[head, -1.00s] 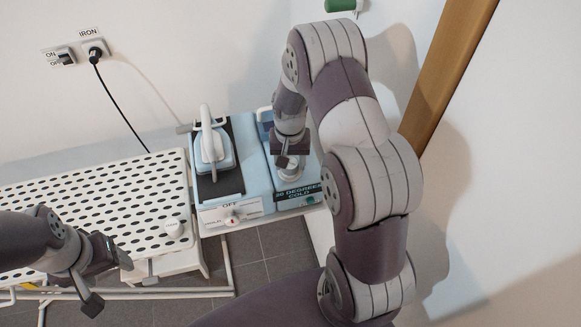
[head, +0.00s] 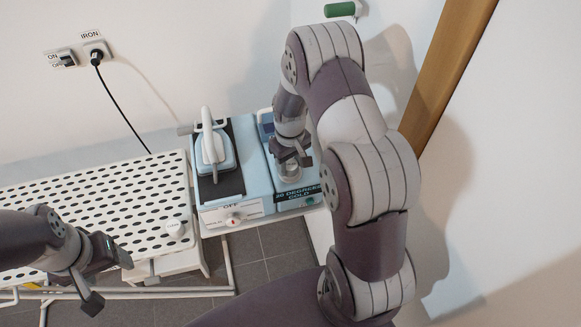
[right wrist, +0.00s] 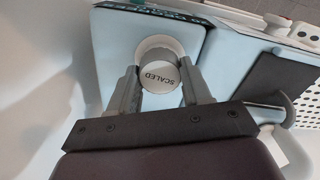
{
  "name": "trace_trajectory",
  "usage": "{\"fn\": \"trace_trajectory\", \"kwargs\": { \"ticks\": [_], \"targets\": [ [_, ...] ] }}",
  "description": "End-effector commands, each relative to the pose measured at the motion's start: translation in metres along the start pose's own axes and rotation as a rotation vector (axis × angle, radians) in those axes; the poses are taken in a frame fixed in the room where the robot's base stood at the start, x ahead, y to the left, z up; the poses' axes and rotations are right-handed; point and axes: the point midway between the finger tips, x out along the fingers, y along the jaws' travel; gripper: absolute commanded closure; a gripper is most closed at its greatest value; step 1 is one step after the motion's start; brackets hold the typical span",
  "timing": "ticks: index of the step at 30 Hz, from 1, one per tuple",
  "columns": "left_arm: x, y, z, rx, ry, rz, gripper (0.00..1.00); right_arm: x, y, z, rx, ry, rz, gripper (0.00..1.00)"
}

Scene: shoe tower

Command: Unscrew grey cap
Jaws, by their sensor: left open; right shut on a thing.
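The grey cap (right wrist: 158,76) is round and marked "SCALED" in the right wrist view. It sits at a round opening in the pale blue top of the iron station. My right gripper (right wrist: 162,92) is shut on it, one finger on each side. In the head view my right gripper (head: 291,158) reaches straight down over the station's right part, and the cap is mostly hidden beneath it.
An iron (head: 212,150) rests on the station's dark pad, left of my right gripper. A wall switch (head: 63,60) and plug (head: 97,56) are at upper left.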

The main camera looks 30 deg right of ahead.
Motion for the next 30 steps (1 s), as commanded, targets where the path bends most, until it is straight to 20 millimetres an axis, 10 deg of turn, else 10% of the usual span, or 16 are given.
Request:
{"fn": "trace_trajectory", "kwargs": {
  "ticks": [8,30],
  "targets": [
    [-0.009,0.0,-0.001,0.0,0.0,0.0,0.32,0.0,0.0,0.0,-0.419,-0.001,0.0,1.0],
    [-0.016,0.0,-0.002,0.0,0.0,0.0,0.32,-0.009,0.0,0.0,-0.431,0.0,0.0,1.0]
  ]
}}
